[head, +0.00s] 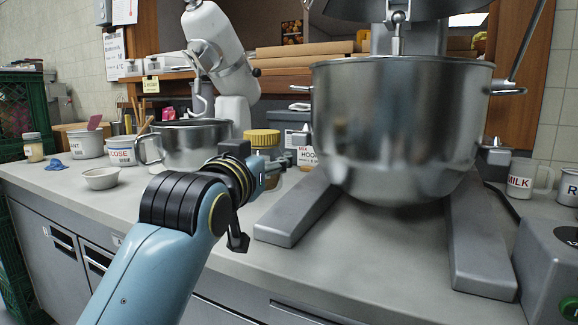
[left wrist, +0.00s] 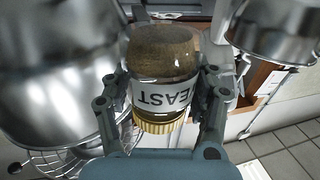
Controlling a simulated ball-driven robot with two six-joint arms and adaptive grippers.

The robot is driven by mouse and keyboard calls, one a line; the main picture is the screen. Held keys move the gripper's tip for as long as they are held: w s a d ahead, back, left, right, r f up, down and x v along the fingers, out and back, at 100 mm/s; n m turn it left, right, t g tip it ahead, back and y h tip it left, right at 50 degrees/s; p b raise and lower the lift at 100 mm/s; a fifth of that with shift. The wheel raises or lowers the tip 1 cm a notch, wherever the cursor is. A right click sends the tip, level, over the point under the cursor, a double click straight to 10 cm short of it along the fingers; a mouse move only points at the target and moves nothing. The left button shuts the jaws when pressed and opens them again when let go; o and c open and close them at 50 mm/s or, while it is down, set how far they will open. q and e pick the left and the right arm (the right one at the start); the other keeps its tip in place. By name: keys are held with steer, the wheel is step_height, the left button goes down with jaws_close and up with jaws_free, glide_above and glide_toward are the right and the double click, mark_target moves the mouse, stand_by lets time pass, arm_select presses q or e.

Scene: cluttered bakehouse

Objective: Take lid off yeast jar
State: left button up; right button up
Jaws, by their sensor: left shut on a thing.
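The yeast jar (head: 268,153) is behind my left gripper (head: 268,173) in the head view, left of the big mixer bowl. Its yellow lid (head: 262,137) is on top. In the left wrist view the jar (left wrist: 160,50) appears upside down, with brown contents, a white YEAST label and the ribbed yellow lid (left wrist: 157,127) on it. The fingers of my left gripper (left wrist: 166,85) are on both sides of the jar at label height, shut on it. My right gripper is not in view.
A large steel mixer bowl (head: 400,120) stands close on the right, its grey base leg (head: 300,212) beside my gripper. A steel pot (head: 185,145) and a small bowl (head: 101,178) stand left. The counter front (head: 330,265) is clear. A MILK mug (head: 522,182) is far right.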

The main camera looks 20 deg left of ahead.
arm_select(q)
steer(key=f, duration=0.1)
steer(key=s+a+f, duration=0.1)
steer(key=f, duration=0.2)
steer(key=shift+s+a, duration=0.2)
steer(key=shift+s, duration=0.2)
steer(key=s+f+m+h, duration=0.1)
steer(key=h, duration=0.1)
steer(key=s+f+m+h, duration=0.1)
steer(key=s+f, duration=0.1)
steer(key=shift+s+f+h, duration=0.2)
steer(key=shift+s+h, duration=0.05)
steer(key=shift+h, duration=0.15)
steer(key=s+d+r+m+g+h, duration=0.2)
steer(key=s+d+r+m+h, duration=0.1)
steer(key=s+d+m+h, duration=0.2)
steer(key=shift+s+d+h, duration=0.2)
steer(key=shift+s+h, duration=0.6)
steer(key=shift+h, duration=0.5)
